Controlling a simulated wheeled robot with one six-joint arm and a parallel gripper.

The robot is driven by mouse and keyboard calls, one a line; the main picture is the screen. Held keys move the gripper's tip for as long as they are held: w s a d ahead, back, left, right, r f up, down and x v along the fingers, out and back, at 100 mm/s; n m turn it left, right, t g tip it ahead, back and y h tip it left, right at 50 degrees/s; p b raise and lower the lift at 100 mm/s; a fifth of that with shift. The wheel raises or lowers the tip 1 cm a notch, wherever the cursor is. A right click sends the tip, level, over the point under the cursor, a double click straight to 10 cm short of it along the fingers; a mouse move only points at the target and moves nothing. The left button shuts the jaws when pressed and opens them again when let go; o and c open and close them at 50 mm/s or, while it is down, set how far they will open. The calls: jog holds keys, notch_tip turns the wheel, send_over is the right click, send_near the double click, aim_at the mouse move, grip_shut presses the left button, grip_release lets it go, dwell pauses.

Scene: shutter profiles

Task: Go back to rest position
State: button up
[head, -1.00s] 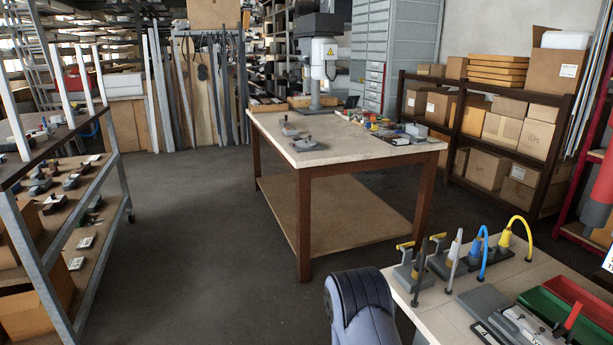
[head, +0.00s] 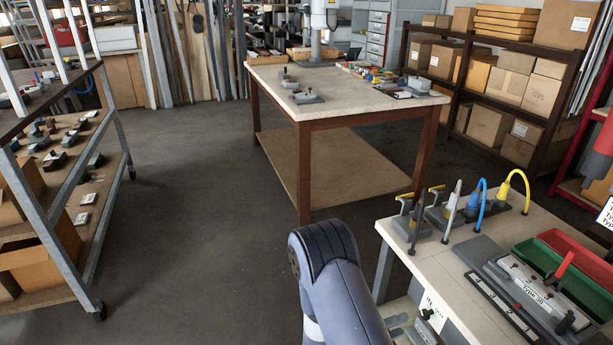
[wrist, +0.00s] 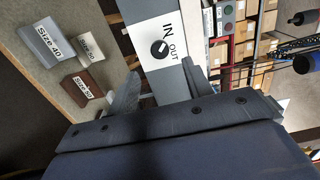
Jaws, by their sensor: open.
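My gripper (wrist: 160,88) shows in the wrist view with its two fingers apart and nothing between them. Beyond the fingers is a white panel (wrist: 178,70) marked IN and OUT, with a black round knob (wrist: 159,50). I cannot tell the gap between the fingers and the panel. In the head view my arm rises at the lower middle, left of the near workbench (head: 397,235); the gripper itself is not visible there.
The wrist view shows labelled blocks, Size 40 (wrist: 48,42) and Size 50 (wrist: 82,88), on a board. In the head view are a wooden table (head: 350,108), a left shelf rack (head: 88,270) and a box shelf (head: 465,95). Open floor (head: 200,200) lies between.

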aim_at(423, 317)
jog(key=x, duration=0.7)
jog(key=shift+p, duration=0.3)
jog(key=shift+f+m+b, duration=0.2)
jog(key=shift+m+b, duration=0.15)
jog(key=shift+m, duration=0.05)
jog(key=m+b, duration=0.1)
jog(key=m, duration=0.2)
jog(key=shift+a, duration=0.15)
jog(key=m+b, duration=0.3)
jog(key=m, duration=0.2)
jog(key=m+b, duration=0.3)
jog(key=m, duration=0.2)
jog(key=shift+f+m, duration=0.1)
jog(key=shift+m, duration=0.2)
jog(key=shift+m+b, duration=1)
jog(key=shift+m, duration=0.9)
jog(key=shift+s, duration=0.1)
